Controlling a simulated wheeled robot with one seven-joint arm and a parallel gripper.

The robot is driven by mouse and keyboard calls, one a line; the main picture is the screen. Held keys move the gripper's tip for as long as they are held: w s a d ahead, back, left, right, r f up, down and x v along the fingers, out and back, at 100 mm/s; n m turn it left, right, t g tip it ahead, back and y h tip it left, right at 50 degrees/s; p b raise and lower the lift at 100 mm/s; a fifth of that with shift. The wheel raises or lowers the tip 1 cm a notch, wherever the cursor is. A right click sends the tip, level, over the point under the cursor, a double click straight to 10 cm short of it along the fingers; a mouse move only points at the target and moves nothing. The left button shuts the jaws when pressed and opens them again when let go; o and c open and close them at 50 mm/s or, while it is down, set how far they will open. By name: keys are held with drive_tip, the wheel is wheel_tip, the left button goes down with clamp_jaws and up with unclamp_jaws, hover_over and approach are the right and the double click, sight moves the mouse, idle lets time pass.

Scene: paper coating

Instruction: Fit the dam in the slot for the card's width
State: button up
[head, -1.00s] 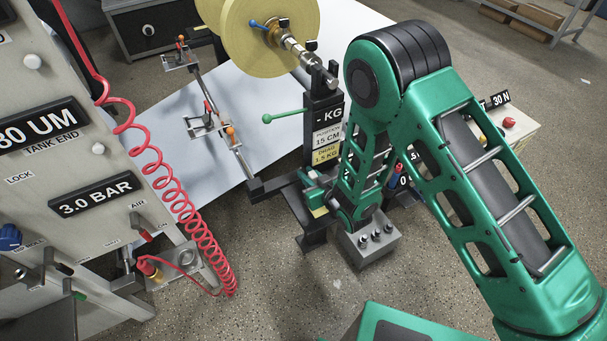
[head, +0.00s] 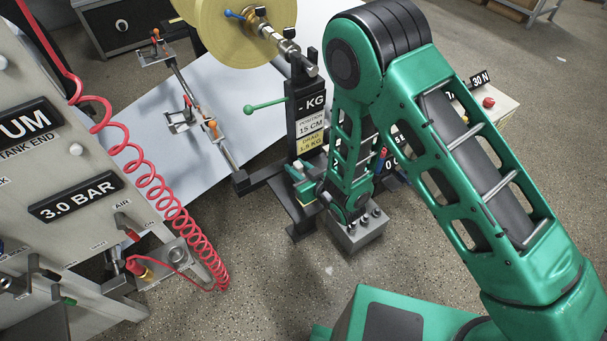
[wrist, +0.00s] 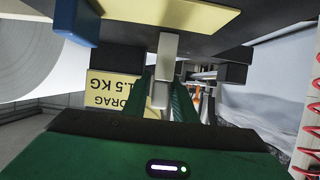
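My gripper (wrist: 163,92) shows in the wrist view as two green fingers, one on each side of a narrow grey block (wrist: 167,48) under a dark plate with a yellow face (wrist: 180,14). Whether the fingers press on the block cannot be told. The stand carries a card (head: 310,126) reading POSITION 15 CM and a yellow card (head: 310,142) reading DRAG 1.5 KG, upside down in the wrist view (wrist: 112,92). I cannot make out a dam or its slot for certain.
A yellow roll (head: 235,30) sits on a shaft above the stand. A rail with small clamps (head: 182,120) crosses the white sheet (head: 225,100). A coiled red hose (head: 165,200) hangs by the panel reading 3.0 BAR (head: 75,197). A grey box (head: 355,235) stands below my arm.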

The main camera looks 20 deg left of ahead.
sight(302, 171)
drive_tip(key=v, duration=0.6)
drive_tip(key=shift+w+d+f, duration=0.1)
drive_tip(key=shift+d+f, duration=0.05)
drive_tip(key=shift+d, duration=0.05)
drive_tip(key=shift+v, duration=1.5)
drive_tip(key=shift+r, duration=0.2)
